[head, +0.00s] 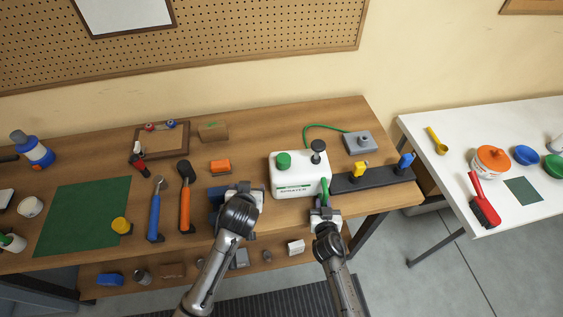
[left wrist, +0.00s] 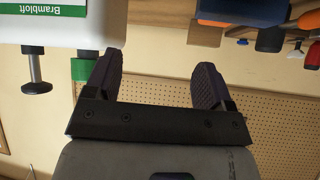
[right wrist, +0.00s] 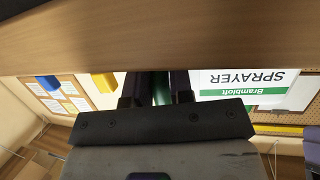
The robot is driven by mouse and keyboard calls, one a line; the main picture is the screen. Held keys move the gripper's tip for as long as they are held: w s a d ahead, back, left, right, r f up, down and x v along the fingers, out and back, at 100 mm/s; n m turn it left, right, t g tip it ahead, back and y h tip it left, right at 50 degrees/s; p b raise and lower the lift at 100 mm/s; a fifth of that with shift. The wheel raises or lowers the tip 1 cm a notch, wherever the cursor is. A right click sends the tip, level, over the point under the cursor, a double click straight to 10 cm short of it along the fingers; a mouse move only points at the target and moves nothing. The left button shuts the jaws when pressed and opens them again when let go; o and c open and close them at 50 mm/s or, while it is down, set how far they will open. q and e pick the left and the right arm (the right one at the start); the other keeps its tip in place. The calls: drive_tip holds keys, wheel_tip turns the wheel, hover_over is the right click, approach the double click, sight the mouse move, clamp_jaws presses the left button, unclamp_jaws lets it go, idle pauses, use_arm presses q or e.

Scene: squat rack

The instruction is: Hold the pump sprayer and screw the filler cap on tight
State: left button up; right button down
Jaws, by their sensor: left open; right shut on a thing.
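The pump sprayer (head: 297,178) is a white tank standing on the wooden bench, with a green filler cap (head: 283,160) on its top left and a black pump knob (head: 318,146) on its top right. How tightly the cap sits cannot be told. My right gripper (head: 324,203) is shut on a green handle (head: 324,187) at the tank's front right; the green also shows between its fingers in the right wrist view (right wrist: 160,88). My left gripper (head: 236,190) is open and empty, left of the tank. In the left wrist view the cap (left wrist: 85,70) is partly behind one finger.
A grey box (head: 359,143) with a green hose stands behind right. A black rack (head: 375,180) with yellow and blue clips lies right of the tank. A green mat (head: 80,215) lies farther left.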

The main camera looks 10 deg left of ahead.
use_arm(q)
drive_tip(key=w+d+r+t, duration=0.1)
drive_tip(key=d, duration=0.2)
drive_tip(key=w+d+r+t+h, duration=0.1)
drive_tip(key=w+d+r, duration=0.1)
drive_tip(key=w+d+r+m+t, duration=0.1)
drive_tip(key=w+d, duration=0.1)
drive_tip(key=d, duration=0.1)
drive_tip(key=shift+d+r, duration=0.3)
drive_tip(key=shift+r, duration=0.1)
drive_tip(key=shift+f, duration=0.1)
approach(281, 162)
drive_tip(key=x, duration=1.2)
drive_tip(key=shift+w+a, duration=0.1)
drive_tip(key=shift+w, duration=0.05)
idle(0.4)
